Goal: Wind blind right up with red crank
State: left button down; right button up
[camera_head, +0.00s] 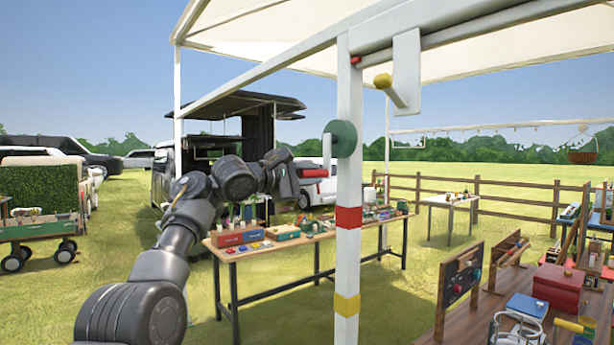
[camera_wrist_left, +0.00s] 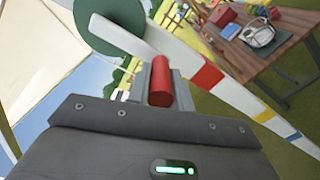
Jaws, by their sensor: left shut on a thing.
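The red crank handle (camera_head: 314,173) sticks out sideways from a white crank arm (camera_head: 327,152), which hangs from a green disc (camera_head: 344,139) on the white post. My left gripper (camera_head: 297,176) is shut on the handle from the left. In the left wrist view the red handle (camera_wrist_left: 161,80) stands between the grey fingers of my left gripper (camera_wrist_left: 158,84), with the green disc (camera_wrist_left: 108,22) behind. I cannot pick out the blind for certain; cream fabric (camera_head: 480,50) spans the frame overhead. My right gripper is not in view.
The white post (camera_head: 347,255) has red and yellow bands and stands close beside my gripper. A yellow-knobbed lever (camera_head: 384,82) hangs near the top beam. A wooden table (camera_head: 300,243) stands behind; a cluttered bench (camera_head: 490,310) is at the right.

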pick_arm(q)
jog(key=shift+d+f, duration=0.15)
jog(key=shift+f, duration=0.05)
jog(key=c, duration=1.5)
grip_release()
jog(key=shift+s, duration=0.1)
jog(key=shift+o, duration=1.2)
jog(key=shift+s+r, duration=0.1)
jog(key=shift+r, duration=0.05)
jog(key=b+v, duration=0.7)
jog(key=v, duration=0.3)
jog(key=shift+s+a, duration=0.2)
jog(key=shift+a, duration=0.05)
